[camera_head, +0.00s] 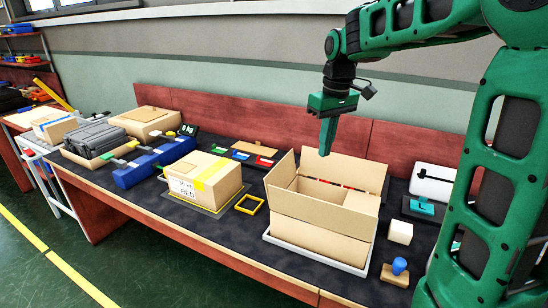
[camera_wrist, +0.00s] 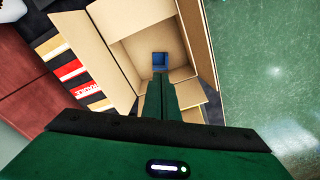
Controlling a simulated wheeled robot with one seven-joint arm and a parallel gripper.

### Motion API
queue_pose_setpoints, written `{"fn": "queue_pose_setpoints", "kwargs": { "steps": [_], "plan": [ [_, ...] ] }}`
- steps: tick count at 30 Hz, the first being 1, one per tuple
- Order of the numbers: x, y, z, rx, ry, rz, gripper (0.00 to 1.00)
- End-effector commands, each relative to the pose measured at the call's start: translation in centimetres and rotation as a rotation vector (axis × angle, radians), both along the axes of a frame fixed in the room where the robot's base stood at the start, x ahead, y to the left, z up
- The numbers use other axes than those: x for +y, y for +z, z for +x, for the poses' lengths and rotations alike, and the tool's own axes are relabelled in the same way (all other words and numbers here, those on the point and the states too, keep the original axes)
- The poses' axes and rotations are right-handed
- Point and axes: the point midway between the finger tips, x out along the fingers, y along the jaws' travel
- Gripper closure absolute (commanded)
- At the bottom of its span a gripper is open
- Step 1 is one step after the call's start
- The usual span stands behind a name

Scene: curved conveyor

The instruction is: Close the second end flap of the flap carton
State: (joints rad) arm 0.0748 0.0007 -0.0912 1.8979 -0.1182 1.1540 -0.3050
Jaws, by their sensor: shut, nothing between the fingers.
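The flap carton (camera_head: 318,235) stands open on a pale tray on the dark bench. In the head view its left end flap (camera_head: 281,174) stands up, its back long flap (camera_head: 350,170) is raised, and its front long flap (camera_head: 318,208) leans outward. The right end flap's state is unclear. My gripper (camera_head: 324,153) points down above the carton's back-left part, shut and empty, apart from the flaps in the head view. In the wrist view its fingertips (camera_wrist: 160,78) show over the carton opening, near a tan flap (camera_wrist: 187,96). A small blue item (camera_wrist: 160,62) lies inside.
A taped carton (camera_head: 205,180) and a yellow frame (camera_head: 250,204) stand to the left. A white block (camera_head: 400,232) and a blue-knobbed stamp (camera_head: 398,268) lie close on the right. Red and green cards lie behind, before the low reddish back panel (camera_head: 240,118).

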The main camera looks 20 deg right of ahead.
Motion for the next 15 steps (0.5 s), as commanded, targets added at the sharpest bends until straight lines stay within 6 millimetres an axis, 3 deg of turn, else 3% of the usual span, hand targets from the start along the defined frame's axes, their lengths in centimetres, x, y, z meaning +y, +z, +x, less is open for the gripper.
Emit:
{"fn": "queue_pose_setpoints", "kwargs": {
  "steps": [1, 6, 10, 15],
  "plan": [
    [1.4, 0.1, 2.7, -0.005, 0.075, 0.001, 1.00],
    [6.2, 0.6, 9.7, -0.031, 0.314, 0.010, 1.00],
    [9.0, 0.6, 13.0, -0.045, 0.442, 0.015, 1.00],
    [11.0, 0.5, 15.0, -0.056, 0.526, 0.020, 1.00]
  ]
}}
